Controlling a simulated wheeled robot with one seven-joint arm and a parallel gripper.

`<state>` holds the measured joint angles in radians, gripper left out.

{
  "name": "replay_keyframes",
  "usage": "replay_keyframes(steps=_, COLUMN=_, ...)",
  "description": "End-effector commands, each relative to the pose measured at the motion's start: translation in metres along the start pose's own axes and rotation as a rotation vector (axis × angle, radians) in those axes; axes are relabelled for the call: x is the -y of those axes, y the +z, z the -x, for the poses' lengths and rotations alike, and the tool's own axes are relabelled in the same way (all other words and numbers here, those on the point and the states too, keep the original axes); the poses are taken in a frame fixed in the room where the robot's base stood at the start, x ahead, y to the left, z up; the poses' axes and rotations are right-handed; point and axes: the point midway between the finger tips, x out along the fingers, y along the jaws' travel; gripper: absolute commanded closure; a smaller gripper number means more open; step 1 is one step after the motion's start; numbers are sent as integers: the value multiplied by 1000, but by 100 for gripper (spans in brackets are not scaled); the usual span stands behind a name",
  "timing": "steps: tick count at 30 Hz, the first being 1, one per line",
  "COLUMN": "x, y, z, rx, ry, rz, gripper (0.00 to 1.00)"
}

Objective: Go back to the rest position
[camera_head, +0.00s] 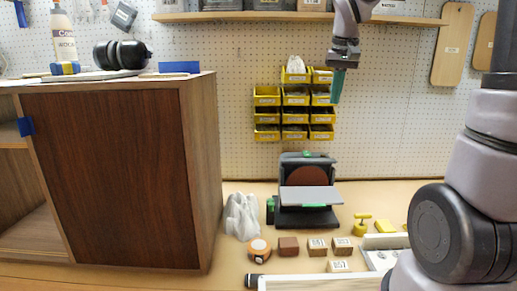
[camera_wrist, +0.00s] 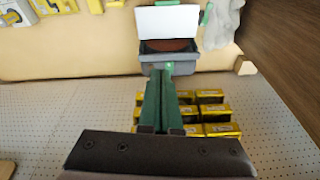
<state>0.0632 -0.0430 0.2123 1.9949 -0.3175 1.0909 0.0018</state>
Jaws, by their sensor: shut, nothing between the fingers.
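My gripper (camera_head: 337,87) hangs at the top centre-right of the head view, pointing down, in front of the pegboard and beside the yellow bins. Its green fingers are together with nothing between them. In the wrist view my gripper (camera_wrist: 162,85) shows the same closed green fingers, with the dark palm below. It is apart from the bench and everything on it.
A wooden cabinet (camera_head: 110,175) fills the left. Yellow bins (camera_head: 295,115) hang on the pegboard under a shelf (camera_head: 240,17). Air around my gripper looks clear.

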Motion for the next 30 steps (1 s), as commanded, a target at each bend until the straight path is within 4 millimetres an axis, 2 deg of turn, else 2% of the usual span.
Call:
replay_keyframes(steps=1, x=-5, y=14, z=13, rx=-26, ry=-9, rz=-15, gripper=100)
replay_keyframes(steps=3, x=-10, y=31, z=26, rx=-56, ry=-24, rz=-37, gripper=100)
replay_keyframes(steps=9, x=-27, y=82, z=56, rx=-142, ry=-80, rz=-105, gripper=100)
replay_keyframes(steps=18, x=-46, y=154, z=75, rx=-260, ry=-192, rz=-202, gripper=100)
replay_keyframes(steps=24, x=-50, y=177, z=76, rx=-299, ry=-241, rz=-236, gripper=100)
replay_keyframes(steps=30, x=-51, y=181, z=75, rx=-305, ry=-248, rz=-240, gripper=100)
